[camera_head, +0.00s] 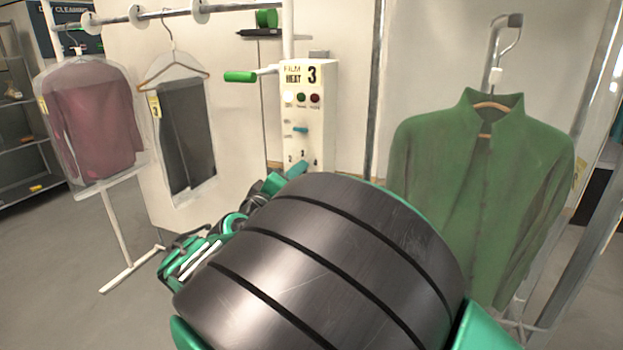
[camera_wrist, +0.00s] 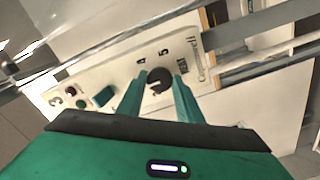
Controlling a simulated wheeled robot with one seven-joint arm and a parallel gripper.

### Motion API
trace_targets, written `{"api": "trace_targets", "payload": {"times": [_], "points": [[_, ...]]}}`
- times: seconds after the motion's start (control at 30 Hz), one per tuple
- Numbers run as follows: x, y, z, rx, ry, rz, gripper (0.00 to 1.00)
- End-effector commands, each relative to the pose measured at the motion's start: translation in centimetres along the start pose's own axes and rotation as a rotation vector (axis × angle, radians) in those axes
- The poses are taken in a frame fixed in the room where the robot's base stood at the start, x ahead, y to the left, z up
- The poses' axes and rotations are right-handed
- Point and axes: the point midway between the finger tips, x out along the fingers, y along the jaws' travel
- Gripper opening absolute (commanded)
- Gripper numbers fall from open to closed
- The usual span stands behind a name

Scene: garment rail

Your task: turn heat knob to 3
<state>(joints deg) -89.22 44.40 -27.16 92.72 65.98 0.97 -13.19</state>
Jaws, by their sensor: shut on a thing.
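The cream control panel (camera_head: 306,110) reads "FILM HEAT 3" on its upper face in the head view. The black heat knob (camera_wrist: 159,82) sits on this panel in the wrist view, with printed numbers, among them 4 and 5, around it. My gripper (camera_wrist: 161,80) has its two green fingers on either side of the knob, shut on it. In the head view a green fingertip (camera_head: 298,169) shows at the panel's lower end, where my arm hides the knob. The knob's pointer is too small to read.
The panel also carries indicator lights (camera_head: 301,98) and a teal slider (camera_head: 300,129). A green-handled lever (camera_head: 241,77) sticks out left of it. A bagged maroon garment (camera_head: 93,125) and dark trousers (camera_head: 186,135) hang left; a green jacket (camera_head: 480,185) hangs close on the right.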

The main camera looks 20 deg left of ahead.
Motion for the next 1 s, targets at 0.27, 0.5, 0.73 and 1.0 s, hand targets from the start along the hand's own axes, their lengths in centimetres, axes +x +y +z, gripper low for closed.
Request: {"api": "trace_targets", "payload": {"times": [0.27, 0.5, 0.73, 1.0], "points": [[-0.1, -0.2, 0.0, 0.0, 0.001, -0.004, 0.49], [-0.1, -0.1, 0.0, 0.001, 0.001, -0.002, 0.5], [-1.3, -0.1, -0.1, 0.001, 0.002, -0.004, 0.5], [-6.2, -0.2, -0.1, 0.0, 0.003, -0.004, 0.5]]}}
